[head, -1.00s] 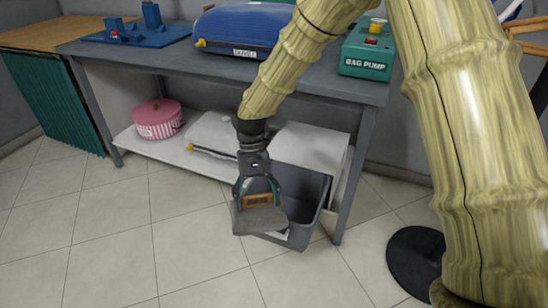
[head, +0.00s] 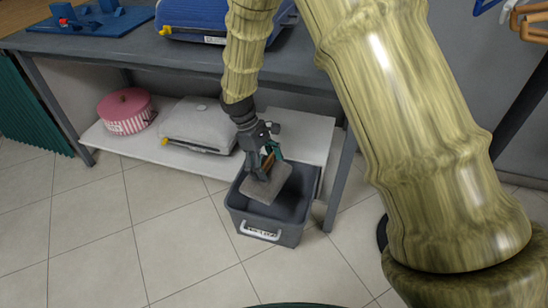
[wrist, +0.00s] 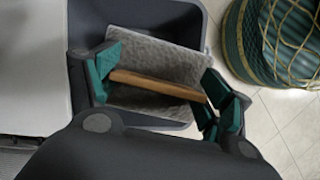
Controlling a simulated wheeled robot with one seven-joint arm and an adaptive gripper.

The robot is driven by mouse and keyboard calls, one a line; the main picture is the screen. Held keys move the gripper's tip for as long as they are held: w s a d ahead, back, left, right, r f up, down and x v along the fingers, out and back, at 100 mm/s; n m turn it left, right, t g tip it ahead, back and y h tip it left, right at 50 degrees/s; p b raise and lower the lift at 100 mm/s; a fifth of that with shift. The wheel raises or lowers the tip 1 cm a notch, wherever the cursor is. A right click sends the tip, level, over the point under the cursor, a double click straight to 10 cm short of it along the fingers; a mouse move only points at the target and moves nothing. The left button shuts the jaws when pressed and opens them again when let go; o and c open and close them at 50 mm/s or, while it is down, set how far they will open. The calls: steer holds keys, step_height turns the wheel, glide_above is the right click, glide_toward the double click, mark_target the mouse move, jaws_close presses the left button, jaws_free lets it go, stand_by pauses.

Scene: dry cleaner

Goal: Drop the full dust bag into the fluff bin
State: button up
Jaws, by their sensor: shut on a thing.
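The fluff bin (head: 262,234) is a dark grey open box with a white handle and a label, on the floor in front of the shelf. In the head view the bag overlaps the bin's opening. The wrist view shows my gripper's teal fingers (wrist: 162,88) at both ends of the bar, the bag (wrist: 172,56) and the bin's rim (wrist: 204,30) around it. The bag's exact height is unclear.
A grey table (head: 190,58) stands behind, with a blue bag (head: 205,20) on top. Its low white shelf (head: 305,135) is close behind the bin and holds a pink striped tin (head: 126,112) and a grey packed bag (head: 195,125).

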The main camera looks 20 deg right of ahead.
mark_target(271, 168)
steer(key=shift+w+d+r+n+t+h, duration=0.1)
steer(key=shift+w+d+n+t+h, duration=0.1)
steer(key=shift+d+n, duration=0.4)
steer(key=shift+w+d+r+n+t+h, duration=0.1)
steer(key=shift+w+d+n, duration=0.05)
steer(key=shift+d+n, duration=0.4)
step_height(271, 168, down, 6)
steer(key=b, duration=0.7)
steer(key=shift+b, duration=0.3)
steer(key=o, duration=1.3)
steer(key=shift+o, duration=0.2)
steer(key=v, duration=1.2)
steer(key=shift+s+d, duration=0.1)
steer(key=shift+r, duration=0.1)
